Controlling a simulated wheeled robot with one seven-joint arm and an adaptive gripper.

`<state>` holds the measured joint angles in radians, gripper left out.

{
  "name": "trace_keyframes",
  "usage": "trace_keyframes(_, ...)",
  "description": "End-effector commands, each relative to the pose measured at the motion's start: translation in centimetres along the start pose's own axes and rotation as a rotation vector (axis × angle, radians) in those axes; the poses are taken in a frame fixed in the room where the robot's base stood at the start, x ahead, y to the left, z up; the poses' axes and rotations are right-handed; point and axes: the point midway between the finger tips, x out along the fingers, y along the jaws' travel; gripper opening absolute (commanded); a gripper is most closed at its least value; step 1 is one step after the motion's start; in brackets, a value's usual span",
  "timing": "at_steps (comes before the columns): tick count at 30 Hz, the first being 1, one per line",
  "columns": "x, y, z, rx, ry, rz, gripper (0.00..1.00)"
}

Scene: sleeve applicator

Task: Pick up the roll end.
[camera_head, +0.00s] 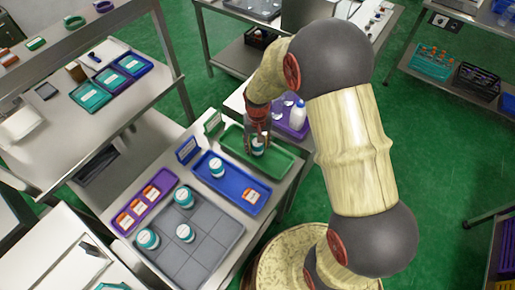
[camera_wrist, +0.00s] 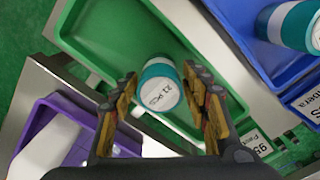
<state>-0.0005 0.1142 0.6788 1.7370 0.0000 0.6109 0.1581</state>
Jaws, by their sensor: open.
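A short teal and white roll (camera_head: 258,149), which I take to be the roll end, stands in the green tray (camera_head: 279,171). In the wrist view its white top (camera_wrist: 159,94) has a printed label that seems to read "21 PCS". My gripper (camera_head: 258,136) points down over it in the head view. In the wrist view my gripper (camera_wrist: 160,78) is open, with one finger on each side of the roll. A gap shows on at least the left side; contact on the right cannot be told. The fingers partly hide the roll in the head view.
A grey tray (camera_head: 188,262) holds several rolls. A purple tray with a white bottle (camera_head: 298,122) lies behind. The green tray's far right is clear.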

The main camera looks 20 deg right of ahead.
Motion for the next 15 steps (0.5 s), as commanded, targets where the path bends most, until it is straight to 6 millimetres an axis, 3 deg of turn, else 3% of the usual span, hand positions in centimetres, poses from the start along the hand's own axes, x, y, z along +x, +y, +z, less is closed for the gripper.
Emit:
trace_keyframes(4,2.2,0.0,0.0,0.000,-0.002,0.000,0.46)
trace_keyframes(11,2.3,0.0,0.0,0.000,0.000,0.000,0.46)
trace_keyframes(15,2.3,0.0,0.0,0.000,0.000,0.000,0.40)
